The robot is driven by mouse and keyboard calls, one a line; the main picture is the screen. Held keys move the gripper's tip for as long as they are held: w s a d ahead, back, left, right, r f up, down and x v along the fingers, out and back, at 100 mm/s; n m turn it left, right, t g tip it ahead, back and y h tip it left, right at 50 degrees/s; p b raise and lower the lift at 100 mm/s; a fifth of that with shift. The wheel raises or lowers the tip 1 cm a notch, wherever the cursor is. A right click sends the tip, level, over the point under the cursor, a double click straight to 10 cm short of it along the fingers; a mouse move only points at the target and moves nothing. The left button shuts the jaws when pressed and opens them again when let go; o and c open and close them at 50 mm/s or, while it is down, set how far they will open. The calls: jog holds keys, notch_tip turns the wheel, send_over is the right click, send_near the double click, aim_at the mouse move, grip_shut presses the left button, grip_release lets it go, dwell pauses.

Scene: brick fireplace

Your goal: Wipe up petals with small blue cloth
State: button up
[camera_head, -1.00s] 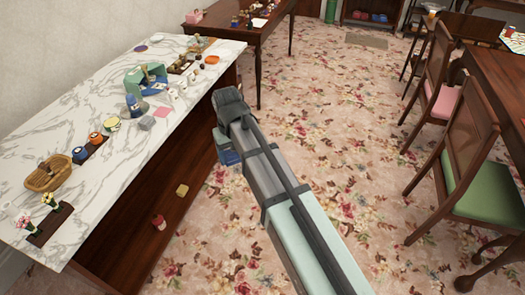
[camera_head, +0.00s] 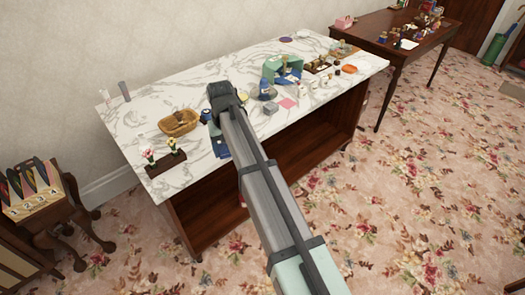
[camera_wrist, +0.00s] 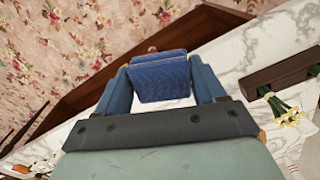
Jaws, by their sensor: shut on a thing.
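My gripper (camera_wrist: 161,68) is shut on a small blue cloth (camera_wrist: 162,80), which is folded and stands between the two blue fingers in the wrist view. In the head view the cloth (camera_head: 221,149) shows partly beneath my arm's end, near the front edge of the marble-topped counter (camera_head: 150,105). Two small bunches of flowers (camera_head: 148,157) stand in a dark wooden holder (camera_head: 166,165) to the left of the gripper. The holder also shows at the right in the wrist view (camera_wrist: 275,78). I cannot make out loose petals on the marble.
A wicker basket (camera_head: 180,122) sits behind the flowers. A side table with a rack (camera_head: 35,195) stands at left. The marble's left end is mostly clear.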

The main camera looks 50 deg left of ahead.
jog(key=s+a+r+m, duration=0.1)
jog(key=a+m, duration=0.3)
jog(key=a, duration=1.1)
jog(key=shift+s+a+m, duration=0.35)
jog(key=shift+s+m, duration=0.05)
jog(key=shift+s, duration=0.3)
